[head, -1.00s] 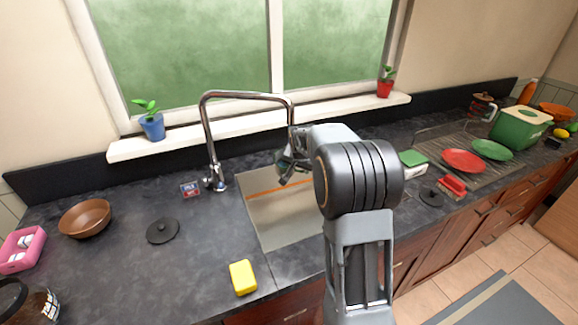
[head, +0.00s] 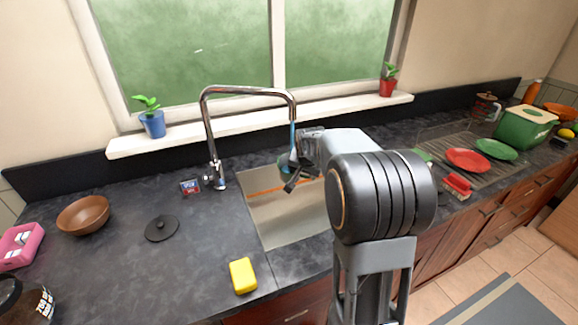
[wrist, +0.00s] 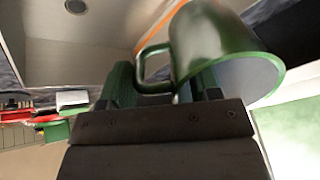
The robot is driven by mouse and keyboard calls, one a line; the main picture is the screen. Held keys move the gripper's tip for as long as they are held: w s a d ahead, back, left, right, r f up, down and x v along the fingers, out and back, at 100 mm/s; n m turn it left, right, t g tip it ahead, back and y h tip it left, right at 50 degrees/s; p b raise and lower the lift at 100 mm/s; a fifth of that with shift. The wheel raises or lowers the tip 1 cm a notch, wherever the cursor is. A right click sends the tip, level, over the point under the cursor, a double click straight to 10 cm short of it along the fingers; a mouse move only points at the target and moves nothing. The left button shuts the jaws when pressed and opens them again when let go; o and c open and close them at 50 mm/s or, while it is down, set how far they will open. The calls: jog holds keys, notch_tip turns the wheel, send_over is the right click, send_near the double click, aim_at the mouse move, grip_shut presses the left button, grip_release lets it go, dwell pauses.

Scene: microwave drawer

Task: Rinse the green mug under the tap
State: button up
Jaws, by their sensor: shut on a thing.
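The green mug (wrist: 205,45) fills the upper right of the wrist view, with its handle (wrist: 152,65) between the fingers of my gripper (wrist: 160,88). My gripper is shut on the handle. In the head view the mug (head: 284,164) is partly hidden behind my gripper (head: 291,179) and sits over the sink (head: 290,225). The chrome tap (head: 208,125) arches above, and a thin blue stream of water (head: 293,135) comes down from its spout to the mug. The mug's opening shows a pale grey-blue inside in the wrist view.
A yellow sponge (head: 243,276) lies at the counter's front edge. A black lid (head: 161,229) and a brown bowl (head: 84,215) lie left of the sink. Red (head: 467,160) and green (head: 496,149) plates are on the right. The window sill (head: 240,125) is behind the tap.

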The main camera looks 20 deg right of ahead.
jog(key=s, duration=0.1)
jog(key=s+a+b, duration=0.1)
jog(key=s, duration=0.1)
jog(key=shift+s+a, duration=0.15)
jog(key=shift+s, duration=0.1)
jog(key=shift+r, duration=0.1)
dwell(1.2)
jog(key=s+a+r+p, duration=0.1)
jog(key=s+r, duration=0.3)
jog(key=shift+s+a, duration=0.35)
dwell(0.8)
